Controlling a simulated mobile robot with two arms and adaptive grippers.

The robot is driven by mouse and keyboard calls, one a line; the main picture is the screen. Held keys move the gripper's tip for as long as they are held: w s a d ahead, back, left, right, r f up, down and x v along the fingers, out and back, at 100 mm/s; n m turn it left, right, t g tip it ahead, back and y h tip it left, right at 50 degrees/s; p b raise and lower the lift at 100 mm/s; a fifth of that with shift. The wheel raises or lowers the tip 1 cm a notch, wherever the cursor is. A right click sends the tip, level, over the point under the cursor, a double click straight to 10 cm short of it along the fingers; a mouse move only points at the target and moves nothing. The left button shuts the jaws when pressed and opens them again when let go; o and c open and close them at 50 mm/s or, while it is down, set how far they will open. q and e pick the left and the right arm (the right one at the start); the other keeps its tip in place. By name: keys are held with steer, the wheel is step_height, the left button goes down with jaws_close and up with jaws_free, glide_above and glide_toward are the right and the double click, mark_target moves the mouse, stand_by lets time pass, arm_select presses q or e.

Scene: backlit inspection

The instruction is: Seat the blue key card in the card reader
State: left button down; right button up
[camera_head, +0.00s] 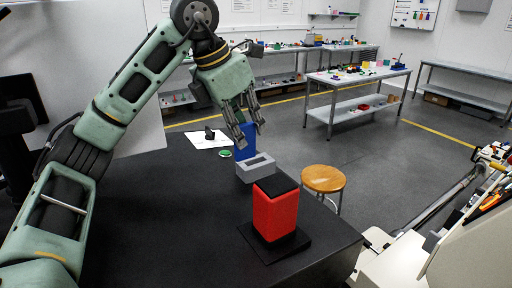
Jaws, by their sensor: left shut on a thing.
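The blue key card (245,144) is upright between the fingers of my left gripper (247,128), which is shut on it and points down. The grey block with a slot in its top (242,173) looks like the card reader and stands on the dark table. The card's lower end is right behind the reader's far edge in the picture. I cannot tell whether the card touches it. My right gripper does not show.
A red block with a black top (275,212) stands on a black plate near the dark table's (170,235) right edge. A white sheet (208,139) with a small black object and a green disc (225,153) lie behind. A wooden stool (323,179) stands beyond the table.

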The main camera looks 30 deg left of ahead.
mark_target(255, 146)
arm_select(q)
steer(key=w+f, duration=0.1)
steer(key=w+f+p, duration=0.1)
steer(key=w, duration=0.1)
steer(key=w+f, duration=0.1)
steer(key=w, duration=0.1)
steer(key=shift+w+a, duration=0.15)
steer(key=shift+a, duration=0.25)
steer(key=shift+w+f, duration=0.25)
steer(key=shift+w, duration=0.05)
step_height(255, 146, down, 4)
steer(key=shift+r+p, duration=0.15)
steer(key=shift+p, duration=0.55)
steer(key=shift+f, duration=0.25)
steer(key=c, duration=1.8)
jaws_free()
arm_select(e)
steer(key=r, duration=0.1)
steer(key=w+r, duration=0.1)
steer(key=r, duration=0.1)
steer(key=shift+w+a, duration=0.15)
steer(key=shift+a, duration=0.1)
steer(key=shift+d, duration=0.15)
